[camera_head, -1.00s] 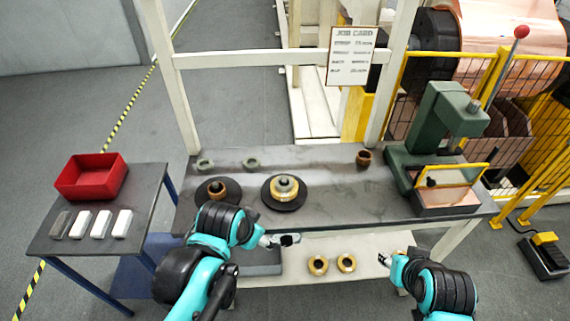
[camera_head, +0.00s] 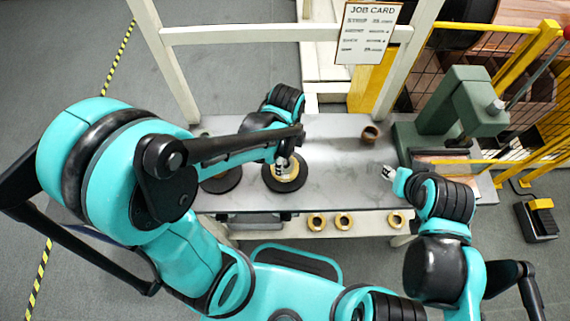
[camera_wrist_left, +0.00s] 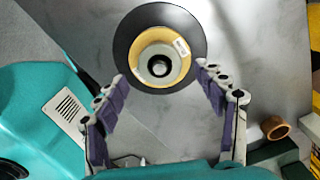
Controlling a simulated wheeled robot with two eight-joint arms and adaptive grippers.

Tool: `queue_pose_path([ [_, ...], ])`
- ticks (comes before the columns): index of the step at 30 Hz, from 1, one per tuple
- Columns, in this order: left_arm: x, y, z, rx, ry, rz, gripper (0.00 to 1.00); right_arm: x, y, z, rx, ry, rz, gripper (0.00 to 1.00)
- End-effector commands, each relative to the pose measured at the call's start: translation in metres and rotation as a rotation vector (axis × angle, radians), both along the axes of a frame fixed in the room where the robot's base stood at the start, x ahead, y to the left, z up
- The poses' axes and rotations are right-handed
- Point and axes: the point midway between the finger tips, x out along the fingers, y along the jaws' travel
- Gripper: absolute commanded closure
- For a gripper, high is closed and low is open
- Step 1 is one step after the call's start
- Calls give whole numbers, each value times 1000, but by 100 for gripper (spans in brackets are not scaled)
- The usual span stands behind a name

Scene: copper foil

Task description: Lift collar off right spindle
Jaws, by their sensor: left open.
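The brass collar (camera_head: 291,183) sits around the right spindle on a round black disc (camera_head: 272,186) on the bench. In the left wrist view the collar (camera_wrist_left: 155,36) rings the grey spindle (camera_wrist_left: 159,67), with a small white label on it. My left gripper (camera_head: 283,162) is over the spindle. In the wrist view its fingers (camera_wrist_left: 161,75) are open, spread to either side of the collar's near edge, with nothing between them; contact cannot be told. My right gripper (camera_head: 387,172) is over the bench to the right, away from the collar; its opening is too small to tell.
The left disc (camera_head: 222,182) is partly hidden by my left arm. A brown ring (camera_head: 370,133) stands at the bench's back, left of a green press (camera_head: 455,105). Brass rings (camera_head: 343,221) lie on the lower shelf. Bare bench (camera_head: 335,175) lies between my grippers.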

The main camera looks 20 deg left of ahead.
Motion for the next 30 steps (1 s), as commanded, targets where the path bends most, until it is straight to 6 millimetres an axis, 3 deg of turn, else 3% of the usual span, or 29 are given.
queue_pose_path([
  [1, 1, 0, -12, 0, 0, 1, 30, 0, 0, -7, 0, 0, 0, 60],
  [4, 1, 0, -22, 0, -1, 1, 30, 0, 0, -11, 0, 0, 0, 60],
  [13, 0, 0, -25, 0, -1, 2, 30, 0, 0, -10, 0, 0, 0, 60],
  [20, 0, 0, -25, 0, -1, 2, 90, 0, 0, -10, 0, 0, 0, 60],
  [30, 0, 0, -22, 0, -1, 2, 92, 0, 0, -9, 0, 0, 0, 60],
])
